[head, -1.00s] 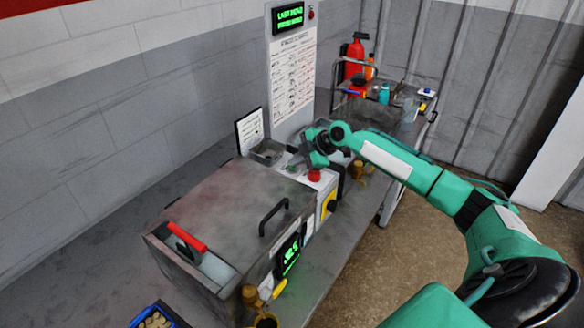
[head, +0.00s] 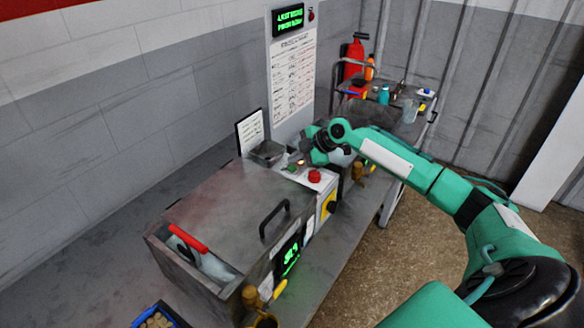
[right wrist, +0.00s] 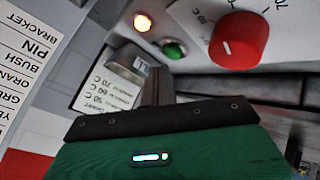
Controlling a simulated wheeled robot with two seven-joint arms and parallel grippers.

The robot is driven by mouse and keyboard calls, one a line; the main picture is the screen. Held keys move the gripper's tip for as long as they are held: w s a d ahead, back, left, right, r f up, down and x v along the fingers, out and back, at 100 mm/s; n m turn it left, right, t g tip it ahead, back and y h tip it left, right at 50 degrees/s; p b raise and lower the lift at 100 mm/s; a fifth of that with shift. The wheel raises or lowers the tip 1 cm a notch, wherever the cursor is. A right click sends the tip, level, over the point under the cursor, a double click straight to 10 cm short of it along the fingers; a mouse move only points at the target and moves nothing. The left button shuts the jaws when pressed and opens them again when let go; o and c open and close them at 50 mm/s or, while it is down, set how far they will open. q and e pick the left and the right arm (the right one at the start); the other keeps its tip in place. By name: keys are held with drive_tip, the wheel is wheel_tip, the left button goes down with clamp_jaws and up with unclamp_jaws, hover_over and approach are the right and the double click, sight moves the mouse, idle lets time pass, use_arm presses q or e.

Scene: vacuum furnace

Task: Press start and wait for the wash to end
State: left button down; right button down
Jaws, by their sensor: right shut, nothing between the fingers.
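The washer is a grey metal tank (head: 225,205) with a closed lid and a black handle (head: 275,215). A green-lit display (head: 288,255), too blurred to read, is on its front. Behind it is a white control box with a red knob (head: 314,176). In the right wrist view the red knob (right wrist: 238,40), a green button (right wrist: 173,48) and a glowing orange-white lamp (right wrist: 142,22) show. My right gripper (head: 305,152) is above the back of the box; its shut, empty fingers (right wrist: 156,85) appear just short of the green button. My left gripper is out of view.
A tall panel with a chart (head: 293,85) and a green text display (head: 290,19) stands behind. A cart (head: 400,125) with bottles and a red extinguisher (head: 354,55) is at the back right. A blue tray (head: 158,316) is at the bottom.

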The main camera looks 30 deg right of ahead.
sight(296, 169)
drive_tip(key=shift+r+p, duration=1.6)
drive_tip(key=shift+r, duration=0.95)
